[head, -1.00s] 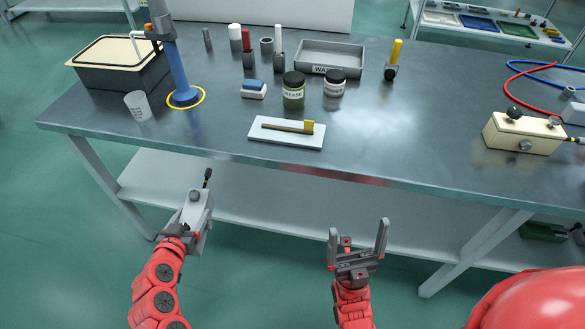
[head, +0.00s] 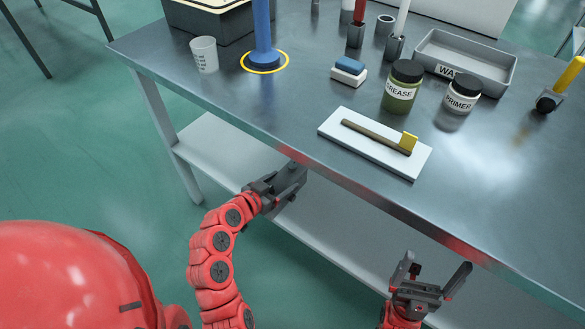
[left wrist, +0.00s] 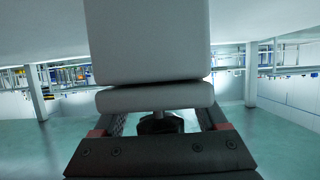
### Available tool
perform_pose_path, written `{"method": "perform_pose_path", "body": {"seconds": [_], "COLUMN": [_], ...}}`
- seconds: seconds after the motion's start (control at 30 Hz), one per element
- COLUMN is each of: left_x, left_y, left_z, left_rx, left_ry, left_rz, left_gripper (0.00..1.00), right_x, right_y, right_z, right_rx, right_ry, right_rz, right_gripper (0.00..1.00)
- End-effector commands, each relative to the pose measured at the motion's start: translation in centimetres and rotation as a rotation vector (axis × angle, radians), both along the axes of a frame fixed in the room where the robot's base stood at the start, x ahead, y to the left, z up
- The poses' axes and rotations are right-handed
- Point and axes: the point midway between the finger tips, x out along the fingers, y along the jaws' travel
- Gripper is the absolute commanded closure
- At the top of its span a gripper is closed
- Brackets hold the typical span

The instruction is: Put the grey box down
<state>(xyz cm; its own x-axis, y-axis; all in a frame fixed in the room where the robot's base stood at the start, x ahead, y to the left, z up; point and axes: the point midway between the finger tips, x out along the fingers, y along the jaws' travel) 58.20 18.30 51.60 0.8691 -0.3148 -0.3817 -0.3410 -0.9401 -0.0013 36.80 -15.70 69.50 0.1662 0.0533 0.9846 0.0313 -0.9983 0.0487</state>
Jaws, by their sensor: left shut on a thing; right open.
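The grey box (left wrist: 150,42) fills the upper middle of the left wrist view, pale and smooth, with a thinner grey part below it and a dark knob underneath. My left gripper (head: 288,182) is shut on the box. In the head view it is at the front edge of the workbench (head: 250,112), and the box is mostly hidden there. I cannot tell the gap between box and bench. My right gripper (head: 432,276) is open and empty in front of the bench, further right.
Near the front edge lies a white tray (head: 338,127) with a yellow-ended brush (head: 375,137). Behind it stand a grease jar (head: 402,88), a primer jar (head: 461,95) and a blue-topped block (head: 349,72). A white cup (head: 204,55) and a blue post (head: 263,32) in a yellow ring stand left. A lower shelf (head: 215,150) runs beneath.

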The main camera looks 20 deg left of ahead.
Motion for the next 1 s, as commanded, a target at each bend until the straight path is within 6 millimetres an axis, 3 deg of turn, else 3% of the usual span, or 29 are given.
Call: {"method": "perform_pose_path", "body": {"seconds": [0.2, 0.37, 0.57, 0.8, 1.0], "left_x": [5.7, 8.2, 9.3, 9.3, 9.4], "left_y": [0.7, 1.0, 1.1, 1.1, 1.1], "left_z": [-0.6, -0.7, -0.9, -4.5, -4.4], "left_rx": [-0.001, -0.002, -0.002, -0.003, -0.001], "left_ry": [-0.003, -0.003, 0.000, 0.003, -0.001], "left_rz": [-0.001, 0.000, 0.001, 0.001, 0.000], "left_gripper": [1.00, 1.00, 1.00, 1.00, 1.00], "right_x": [0.0, 0.0, 0.0, -0.3, -0.3], "right_y": [0.0, 0.0, 0.0, 0.0, -0.1], "right_z": [-1.1, -1.5, -1.6, -3.0, -2.8], "right_rx": [0.000, -0.002, -0.004, -0.024, -0.025], "right_ry": [0.000, -0.001, -0.003, -0.018, -0.020], "right_rz": [0.000, -0.001, 0.000, -0.002, -0.003], "right_gripper": [0.00, 0.00, 0.00, 0.00, 0.00]}}
